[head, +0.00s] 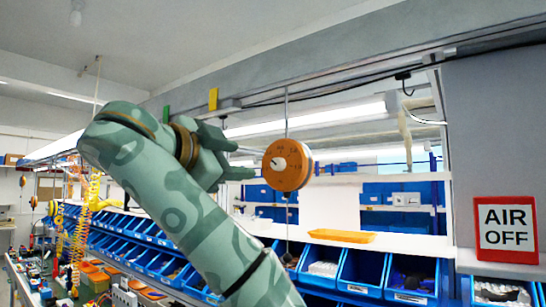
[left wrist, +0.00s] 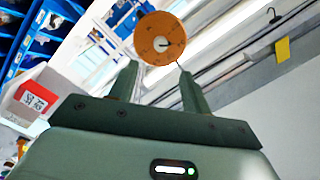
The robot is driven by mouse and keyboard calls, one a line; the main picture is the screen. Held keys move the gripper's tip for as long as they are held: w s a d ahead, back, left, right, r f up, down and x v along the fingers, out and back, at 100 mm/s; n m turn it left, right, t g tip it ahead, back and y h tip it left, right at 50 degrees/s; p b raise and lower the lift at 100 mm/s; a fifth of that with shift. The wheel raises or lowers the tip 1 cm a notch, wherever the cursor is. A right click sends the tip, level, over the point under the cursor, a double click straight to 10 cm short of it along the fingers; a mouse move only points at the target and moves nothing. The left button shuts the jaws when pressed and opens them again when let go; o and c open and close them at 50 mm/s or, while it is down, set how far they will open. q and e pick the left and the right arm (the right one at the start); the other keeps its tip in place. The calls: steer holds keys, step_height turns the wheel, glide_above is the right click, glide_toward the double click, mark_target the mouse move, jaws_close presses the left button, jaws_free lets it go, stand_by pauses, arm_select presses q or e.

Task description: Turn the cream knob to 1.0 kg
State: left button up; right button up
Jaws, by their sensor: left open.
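A round orange dial (head: 291,178) hangs in the middle of the head view, with the small cream knob (head: 278,163) at its centre. A dark pointer mark shows on the knob; the scale marks are too small to read. In the left wrist view the dial (left wrist: 147,30) and its cream knob (left wrist: 158,45) appear just beyond the fingertips. My left gripper (head: 243,159) is open and empty, pointing at the dial from the left. In the left wrist view its fingers (left wrist: 158,72) stand apart with the knob roughly between them, not touching it. My right gripper is not in view.
Blue bins (head: 360,270) line the shelf below and behind the dial. An orange tray (head: 341,236) lies on the ledge. A red-framed "AIR OFF" sign (head: 506,229) stands at the right. A thin cord holds the dial from above. Space around the dial looks clear.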

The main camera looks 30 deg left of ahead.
mark_target(276, 165)
arm_select(q)
steer(key=w+p, duration=0.4)
steer(key=w, duration=0.8)
steer(key=c, duration=1)
